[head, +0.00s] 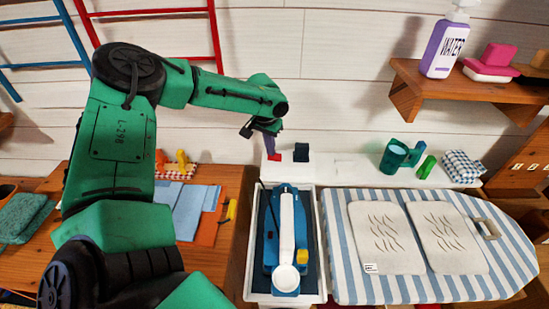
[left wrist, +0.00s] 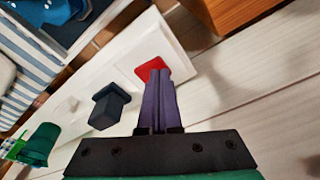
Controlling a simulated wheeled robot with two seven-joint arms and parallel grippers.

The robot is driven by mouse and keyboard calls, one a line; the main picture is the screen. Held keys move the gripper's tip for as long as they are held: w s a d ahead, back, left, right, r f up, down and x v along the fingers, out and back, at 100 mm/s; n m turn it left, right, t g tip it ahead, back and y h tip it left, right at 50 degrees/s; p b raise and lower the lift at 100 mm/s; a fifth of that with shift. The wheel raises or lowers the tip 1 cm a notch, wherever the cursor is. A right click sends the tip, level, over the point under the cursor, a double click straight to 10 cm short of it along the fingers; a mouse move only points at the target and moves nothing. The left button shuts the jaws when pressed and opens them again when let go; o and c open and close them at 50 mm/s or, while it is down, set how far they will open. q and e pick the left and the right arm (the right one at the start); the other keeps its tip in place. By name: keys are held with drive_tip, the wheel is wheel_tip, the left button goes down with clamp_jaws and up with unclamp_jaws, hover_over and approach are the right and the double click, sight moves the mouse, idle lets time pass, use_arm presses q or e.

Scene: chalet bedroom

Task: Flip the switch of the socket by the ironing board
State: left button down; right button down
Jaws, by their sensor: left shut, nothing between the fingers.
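A red switch (head: 273,157) shows on the white socket panel behind the ironing board (head: 470,280), at the panel's left end. A dark plug (head: 301,153) stands out to the right of the switch. In the left wrist view the red switch (left wrist: 152,68) and the dark plug (left wrist: 108,105) sit on the white panel (left wrist: 95,72). My left gripper (head: 270,146) is shut and empty, its purple fingers pointing at the switch. In the left wrist view the fingertips (left wrist: 160,74) overlap the switch's lower edge; I cannot tell whether they touch. My right gripper is not in view.
A blue and white iron (head: 286,240) lies in a tray left of the board. A green cup (head: 394,156) and a checked cloth (head: 462,166) are at the back.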

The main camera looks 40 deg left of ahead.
use_arm(q)
drive_tip(key=shift+f+b, duration=0.35)
drive_tip(key=shift+s, duration=0.1)
wheel_tip(320, 180, up, 7)
drive_tip(key=p, duration=0.5)
idle(0.6)
